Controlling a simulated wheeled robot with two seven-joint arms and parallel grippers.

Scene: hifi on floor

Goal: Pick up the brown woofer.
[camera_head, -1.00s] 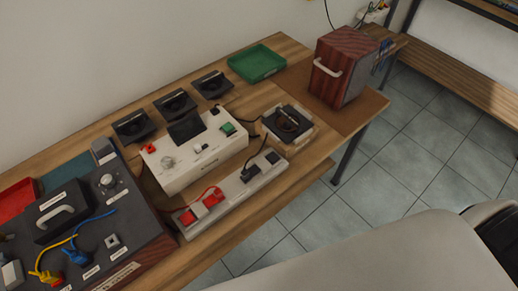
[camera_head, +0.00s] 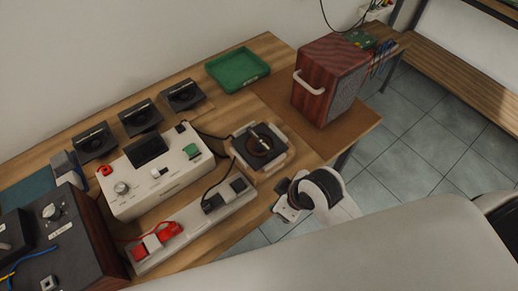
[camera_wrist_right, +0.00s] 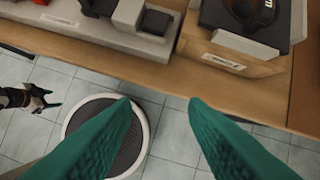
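A dark square woofer with a brownish ring (camera_head: 260,143) lies in a pale wooden cradle (camera_head: 279,167) near the table's front edge. I take it for the brown woofer, though its colour is hard to judge. It shows partly at the top right of the right wrist view (camera_wrist_right: 240,22). My right gripper (camera_wrist_right: 160,105) is open and empty, with its teal fingers spread over the floor in front of the table edge. In the head view my right wrist is just in front of and to the right of the cradle.
A red-brown speaker cabinet (camera_head: 325,80) stands at the right end. A green tray (camera_head: 237,70), black square drivers (camera_head: 139,118), a white tester (camera_head: 150,175) and a power strip (camera_head: 190,235) crowd the table. Cables run between the tester, strip and cradle.

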